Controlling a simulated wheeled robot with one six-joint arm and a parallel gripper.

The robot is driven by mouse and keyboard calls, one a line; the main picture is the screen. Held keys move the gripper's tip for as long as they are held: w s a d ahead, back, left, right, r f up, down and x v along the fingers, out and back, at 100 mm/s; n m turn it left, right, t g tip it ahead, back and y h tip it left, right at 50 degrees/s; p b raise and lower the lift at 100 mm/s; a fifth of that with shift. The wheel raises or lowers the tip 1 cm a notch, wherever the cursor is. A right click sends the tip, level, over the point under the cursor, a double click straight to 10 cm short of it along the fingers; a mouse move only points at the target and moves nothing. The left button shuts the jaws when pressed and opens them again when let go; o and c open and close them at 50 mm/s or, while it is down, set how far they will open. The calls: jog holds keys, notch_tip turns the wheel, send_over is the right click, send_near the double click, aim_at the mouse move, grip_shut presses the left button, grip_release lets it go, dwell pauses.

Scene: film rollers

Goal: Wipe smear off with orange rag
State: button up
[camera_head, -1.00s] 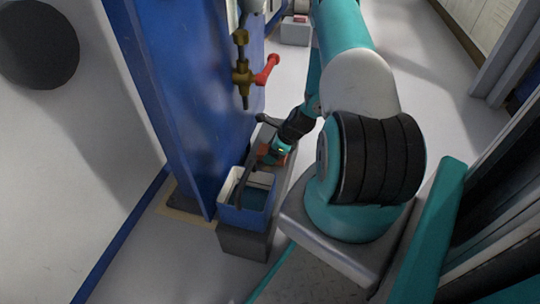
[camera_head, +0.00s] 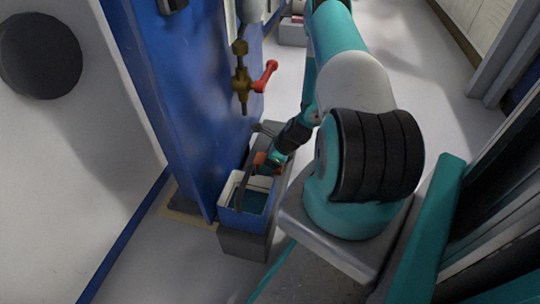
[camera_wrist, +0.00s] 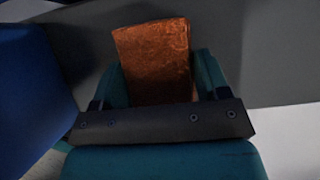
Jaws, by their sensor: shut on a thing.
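An orange rag (camera_wrist: 153,58) stands up between the teal fingers of my gripper (camera_wrist: 160,75) in the wrist view, and the gripper is shut on it. In the head view a small orange bit of the rag (camera_head: 261,158) shows at the end of my arm. There my gripper (camera_head: 270,160) is low, just behind a blue tub and beside the blue panel (camera_head: 180,90). Faint pale cloudy patches show on the panel, but I cannot tell whether they are a smear or light.
The blue tub (camera_head: 229,216) with a pale rim stands on a grey plinth (camera_head: 240,243), with a dark bar across it. A brass valve with a red handle (camera_head: 265,75) hangs above, near the panel's edge. Open floor (camera_head: 455,125) lies to the right.

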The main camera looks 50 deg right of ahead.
jog(key=shift+s+a+r+p, duration=0.1)
jog(key=shift+s+a+p, duration=0.2)
jog(key=shift+a, duration=0.3)
jog(key=shift+s+a+r+p, duration=0.1)
jog(key=shift+s+a+p, duration=0.1)
jog(key=shift+a+p, duration=0.25)
jog(key=shift+s+a+f+p, duration=0.1)
jog(key=shift+s+a+p, duration=0.2)
jog(key=shift+a, duration=0.5)
jog(key=shift+s+a+f+p, duration=0.1)
jog(key=shift+s+a+p, duration=0.15)
jog(key=shift+a, duration=0.5)
jog(key=shift+s+a+p, duration=0.2)
jog(key=shift+s+a, duration=0.15)
jog(key=shift+a, duration=0.45)
jog(key=shift+r, duration=0.1)
jog(key=shift+p, duration=0.3)
